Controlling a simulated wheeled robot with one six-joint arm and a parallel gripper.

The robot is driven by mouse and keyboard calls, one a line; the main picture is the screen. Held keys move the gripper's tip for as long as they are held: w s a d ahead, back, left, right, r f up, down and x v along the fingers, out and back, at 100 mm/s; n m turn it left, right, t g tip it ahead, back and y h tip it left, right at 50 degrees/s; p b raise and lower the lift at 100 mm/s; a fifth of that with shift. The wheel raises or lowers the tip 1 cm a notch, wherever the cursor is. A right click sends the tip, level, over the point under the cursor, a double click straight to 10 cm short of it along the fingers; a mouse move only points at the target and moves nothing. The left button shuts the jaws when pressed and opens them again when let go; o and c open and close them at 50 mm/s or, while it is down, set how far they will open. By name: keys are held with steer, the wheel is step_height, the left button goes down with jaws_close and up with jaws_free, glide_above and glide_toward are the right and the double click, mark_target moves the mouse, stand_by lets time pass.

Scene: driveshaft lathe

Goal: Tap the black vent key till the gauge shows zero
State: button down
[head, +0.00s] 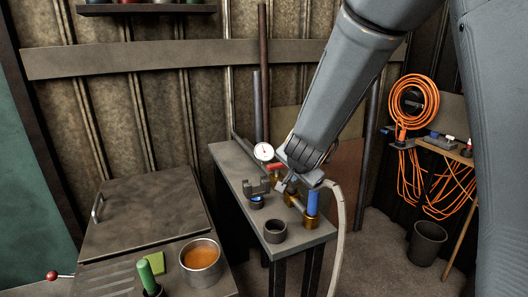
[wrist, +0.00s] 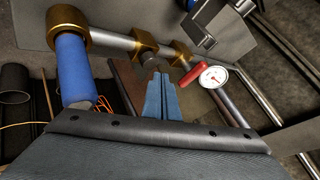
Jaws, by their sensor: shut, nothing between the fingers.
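The gauge (head: 263,151) has a white round face and stands at the back of the narrow bench's pipework; it also shows in the wrist view (wrist: 213,76). Its needle is too small to read surely. A small dark knob-like piece (wrist: 151,59), which looks like the black vent key, sits by a brass fitting on the pipe in the wrist view. My gripper (wrist: 159,76) is shut and empty, its blue-grey fingertips just short of that piece in the picture; I cannot tell whether they touch. In the head view my gripper (head: 284,186) is over the pipework and hides the key.
A red lever (wrist: 194,72) is close right of my fingers. A blue handle (head: 312,203) stands at the pipe's near end. A dark ring (head: 275,230) and a bracket (head: 256,187) are on the bench (head: 233,165). A pot of orange liquid (head: 200,272) stands left.

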mark_target(293, 189)
steer(key=shift+r, duration=0.2)
step_height(293, 189, up, 6)
steer(key=p, duration=0.6)
steer(key=shift+p, duration=0.35)
steer(key=shift+f, duration=0.1)
